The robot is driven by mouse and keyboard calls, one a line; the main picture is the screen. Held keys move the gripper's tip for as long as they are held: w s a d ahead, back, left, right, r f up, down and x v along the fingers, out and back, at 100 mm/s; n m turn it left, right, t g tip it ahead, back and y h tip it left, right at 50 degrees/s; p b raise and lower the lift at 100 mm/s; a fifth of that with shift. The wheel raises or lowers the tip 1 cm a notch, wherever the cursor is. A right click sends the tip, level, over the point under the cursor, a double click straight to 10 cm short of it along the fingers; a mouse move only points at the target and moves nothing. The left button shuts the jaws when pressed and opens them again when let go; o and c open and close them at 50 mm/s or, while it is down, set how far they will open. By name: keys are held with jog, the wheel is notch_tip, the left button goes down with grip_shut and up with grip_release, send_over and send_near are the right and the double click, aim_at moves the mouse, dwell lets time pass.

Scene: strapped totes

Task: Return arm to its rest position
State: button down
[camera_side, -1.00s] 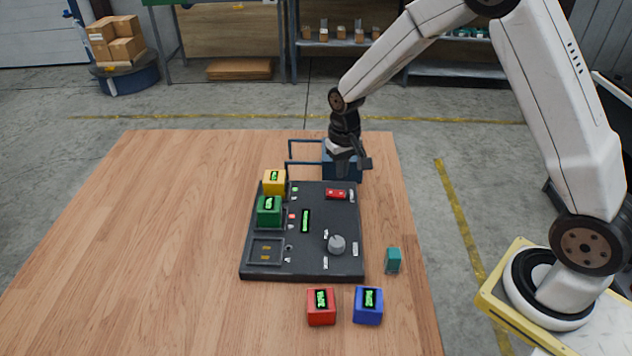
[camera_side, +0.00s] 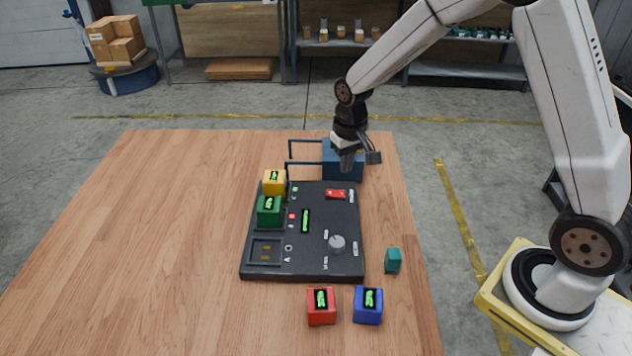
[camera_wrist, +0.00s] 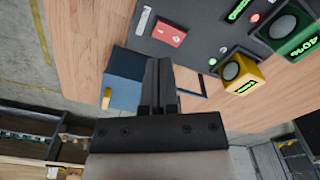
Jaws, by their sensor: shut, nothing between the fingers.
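My gripper (camera_side: 358,160) hangs at the back of the table, in front of the blue box (camera_side: 328,170) in the side view. In the wrist view its fingers (camera_wrist: 159,75) are together and hold nothing. The blue box also shows in the wrist view (camera_wrist: 122,93), just left of the fingers. My gripper appears above and beside it; I cannot tell whether they touch.
A dark panel (camera_side: 312,262) carries a yellow cube (camera_side: 274,189), a green cube (camera_side: 265,216), a red switch (camera_side: 335,194) and a grey knob (camera_side: 337,243). Red (camera_side: 321,315), blue (camera_side: 368,315) and teal (camera_side: 393,261) blocks stand nearby. The table's left half (camera_side: 150,240) is clear.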

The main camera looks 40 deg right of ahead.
jog(key=s+a+r+n+t, duration=0.2)
jog(key=s+r, duration=0.1)
jog(key=s, duration=1.2)
jog(key=shift+s+a+n, duration=0.15)
jog(key=shift+s+n, duration=0.05)
jog(key=shift+n, duration=0.1)
